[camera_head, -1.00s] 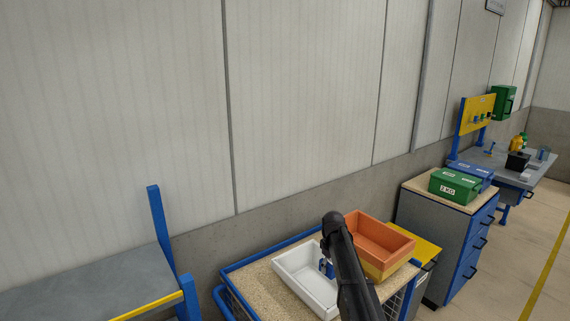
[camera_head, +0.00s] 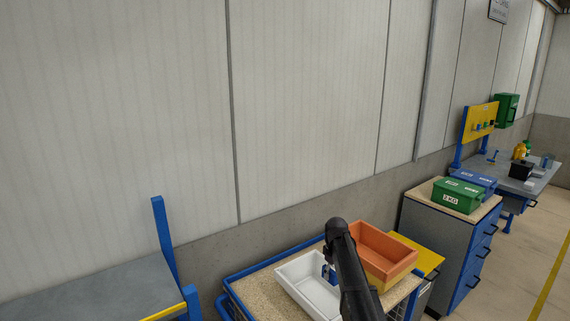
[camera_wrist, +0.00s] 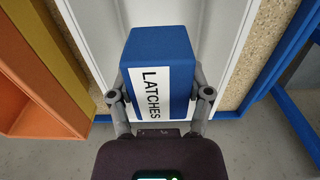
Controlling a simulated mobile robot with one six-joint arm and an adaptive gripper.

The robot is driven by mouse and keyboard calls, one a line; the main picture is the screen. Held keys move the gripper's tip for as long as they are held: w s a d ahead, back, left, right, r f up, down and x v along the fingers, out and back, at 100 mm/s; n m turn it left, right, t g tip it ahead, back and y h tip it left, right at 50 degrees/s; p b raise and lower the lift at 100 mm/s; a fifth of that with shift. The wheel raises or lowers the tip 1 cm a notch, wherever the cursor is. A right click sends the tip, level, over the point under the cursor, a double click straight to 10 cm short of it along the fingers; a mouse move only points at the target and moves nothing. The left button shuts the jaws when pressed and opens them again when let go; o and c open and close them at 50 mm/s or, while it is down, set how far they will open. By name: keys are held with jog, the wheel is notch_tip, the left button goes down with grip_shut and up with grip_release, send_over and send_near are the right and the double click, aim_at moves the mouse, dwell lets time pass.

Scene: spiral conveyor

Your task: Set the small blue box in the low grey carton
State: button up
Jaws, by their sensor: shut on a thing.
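My gripper (camera_wrist: 162,96) is shut on the small blue box (camera_wrist: 160,45), with one finger on each side of it. The box has a white label reading LATCHES facing the wrist camera. The low carton (camera_wrist: 226,35) looks pale grey-white and open, and lies behind the box in the wrist view. In the head view the carton (camera_head: 288,278) stands on a speckled table top, and the blue box (camera_head: 330,273) shows over its right part, partly hidden by my dark arm. I cannot tell whether the box touches the carton's floor.
An orange bin (camera_head: 385,247) stands on a yellow one right beside the carton. The table has a blue rail (camera_head: 262,265) at its back edge. Farther right, a drawer cabinet (camera_head: 440,240) carries green and blue boxes. A grey bench (camera_head: 90,290) is at left.

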aim_at(333, 268)
jog(key=shift+f+b, duration=2.35)
jog(key=shift+f, duration=0.25)
jog(key=shift+r, duration=0.15)
notch_tip(333, 268, up, 12)
jog(key=p, duration=1.3)
jog(key=shift+r, duration=0.25)
jog(key=shift+s, duration=0.1)
